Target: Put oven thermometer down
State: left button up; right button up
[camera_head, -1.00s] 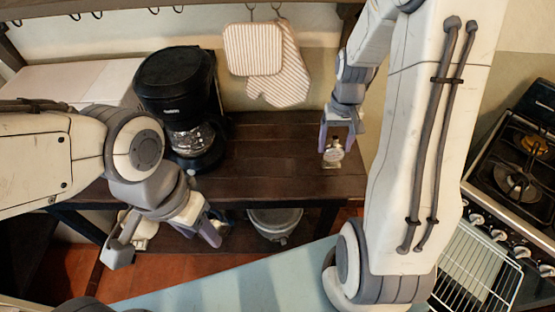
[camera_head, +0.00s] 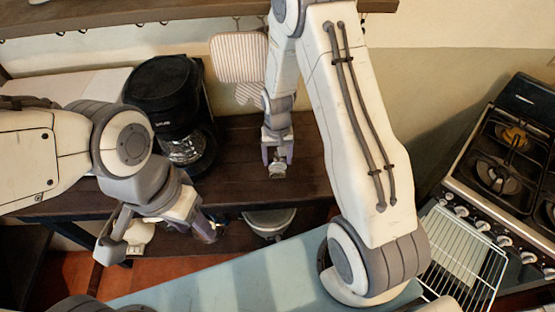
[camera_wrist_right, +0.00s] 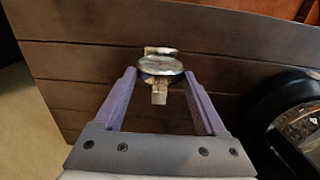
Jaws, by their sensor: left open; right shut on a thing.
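The oven thermometer (camera_head: 277,170) is a small round metal dial with a stem. In the head view it hangs at the tips of my right gripper (camera_head: 277,158), over the dark wooden shelf table (camera_head: 310,165). The right wrist view shows the thermometer (camera_wrist_right: 160,67) between the purple fingers of the right gripper (camera_wrist_right: 160,85), which are shut on it. The dark planks lie behind it; I cannot tell whether it touches them. My left gripper (camera_head: 160,235) is open at the lower left, in front of the table edge, apart from the thermometer.
A black coffee maker (camera_head: 170,110) stands left of the right gripper; its edge also shows in the right wrist view (camera_wrist_right: 270,105). A striped mitt and pot holder (camera_head: 238,58) hang behind. A pot (camera_head: 268,222) sits below. The stove (camera_head: 500,180) is at right. The table's right part is clear.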

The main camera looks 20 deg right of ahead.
jog(key=shift+f, duration=1.1)
jog(key=shift+f, duration=0.1)
jog(key=o, duration=1.3)
